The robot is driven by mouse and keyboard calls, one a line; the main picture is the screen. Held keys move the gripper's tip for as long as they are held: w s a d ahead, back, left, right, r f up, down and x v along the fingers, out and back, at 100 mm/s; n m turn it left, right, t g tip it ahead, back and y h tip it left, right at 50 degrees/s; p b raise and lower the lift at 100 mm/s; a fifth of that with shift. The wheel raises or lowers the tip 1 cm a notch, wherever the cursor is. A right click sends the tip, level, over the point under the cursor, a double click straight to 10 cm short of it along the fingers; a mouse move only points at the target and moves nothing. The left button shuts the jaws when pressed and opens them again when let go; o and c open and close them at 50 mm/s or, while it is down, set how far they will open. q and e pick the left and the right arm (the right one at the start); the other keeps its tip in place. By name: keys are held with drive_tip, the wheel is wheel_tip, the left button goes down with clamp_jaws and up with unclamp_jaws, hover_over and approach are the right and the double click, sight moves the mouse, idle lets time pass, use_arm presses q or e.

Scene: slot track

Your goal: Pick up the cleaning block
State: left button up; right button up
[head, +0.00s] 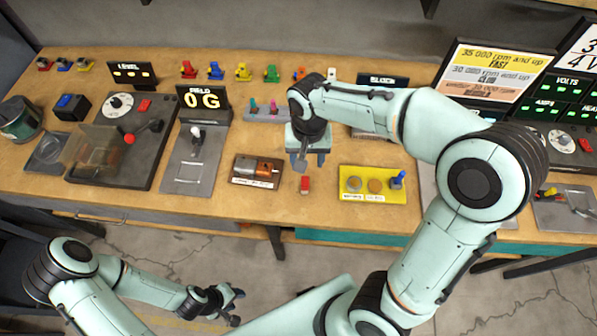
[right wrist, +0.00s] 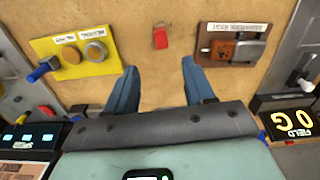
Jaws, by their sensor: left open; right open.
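A small red block (head: 305,185) lies alone on the wooden bench near its front edge; I take it for the cleaning block. It also shows in the right wrist view (right wrist: 160,38), just beyond the fingertips and roughly centred between them. My right gripper (head: 307,160) points down at the bench behind the block, open and empty. In the right wrist view its two blue fingers (right wrist: 160,78) are spread apart and do not touch the block. My left gripper (head: 238,306) is open and empty, low over the floor in front of the bench.
A brown tray (head: 236,181) with an orange and grey piece lies left of the block. A yellow plate (head: 347,192) with round discs and a blue piece lies right. Behind stand a FIELD display (head: 203,102) and several coloured cars. Bare wood surrounds the block.

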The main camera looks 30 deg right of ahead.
hover_over(305, 181)
drive_tip(key=s, duration=0.1)
drive_tip(key=f, duration=0.6)
drive_tip(key=shift+d+f+b, duration=0.2)
drive_tip(key=shift+b, duration=0.1)
drive_tip(key=shift+w+f, duration=0.25)
drive_tip(key=shift+f, duration=0.3)
drive_tip(key=f, duration=0.5)
drive_tip(key=shift+w+a+f, duration=0.1)
drive_tip(key=shift+w+a, duration=0.05)
drive_tip(key=shift+w, duration=0.15)
clamp_jaws()
